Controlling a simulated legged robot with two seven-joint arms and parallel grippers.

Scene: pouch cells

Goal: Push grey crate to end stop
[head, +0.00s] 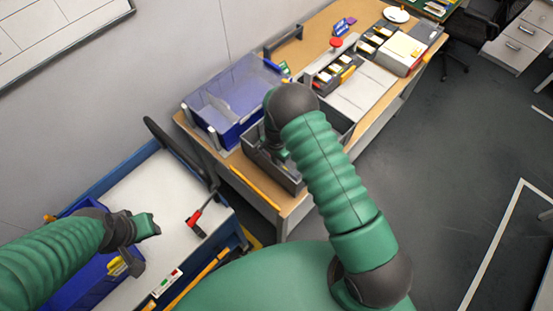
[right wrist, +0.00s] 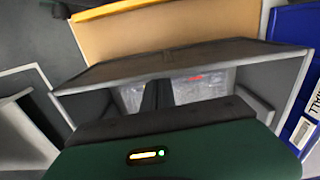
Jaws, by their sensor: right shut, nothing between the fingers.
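The grey crate (head: 290,178) stands at the near end of the wooden table, partly hidden by my right arm. In the right wrist view the crate's wall (right wrist: 190,54) spans the picture, with silvery pouches (right wrist: 203,85) inside. My right gripper (right wrist: 158,95) is shut and empty, its dark fingers over or within the crate's opening; contact with the wall cannot be told. In the head view its tips are mostly hidden behind the arm. My left gripper (head: 140,244) is over the white-topped blue cart, away from the crate; its jaw state is unclear. I cannot clearly identify the end stop.
A blue bin (head: 228,105) stands against the wall side beside the grey crate. Beyond it are trays (head: 345,70) and a white box (head: 400,52). The blue cart (head: 160,195) carries a red-and-black tool (head: 196,221).

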